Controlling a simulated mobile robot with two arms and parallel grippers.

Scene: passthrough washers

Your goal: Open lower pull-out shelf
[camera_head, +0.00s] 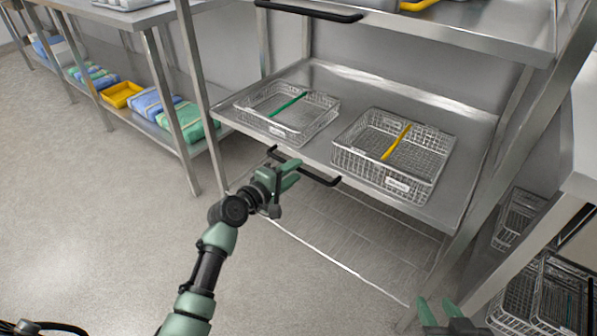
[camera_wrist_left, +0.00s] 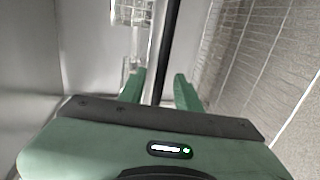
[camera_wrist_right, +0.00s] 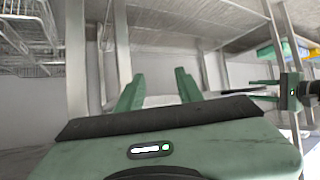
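The lower pull-out shelf (camera_head: 330,90) is a metal shelf holding two wire baskets. Its black bar handle (camera_head: 322,179) runs along the front edge. My left gripper (camera_head: 290,174) is at the left part of this handle. In the left wrist view the black bar (camera_wrist_left: 168,50) passes between the two parted green fingers (camera_wrist_left: 158,88); I cannot tell whether they touch it. My right gripper (camera_head: 436,312) is low at the bottom edge of the head view, away from the handle. It is open and empty in the right wrist view (camera_wrist_right: 158,88).
A wire basket with a green bar (camera_head: 268,120) and one with a yellow bar (camera_head: 378,172) stand on the shelf. An upper shelf with a black handle (camera_head: 300,11) is above. Metal posts (camera_head: 190,60) flank the unit. Floor (camera_head: 90,210) is clear at the left.

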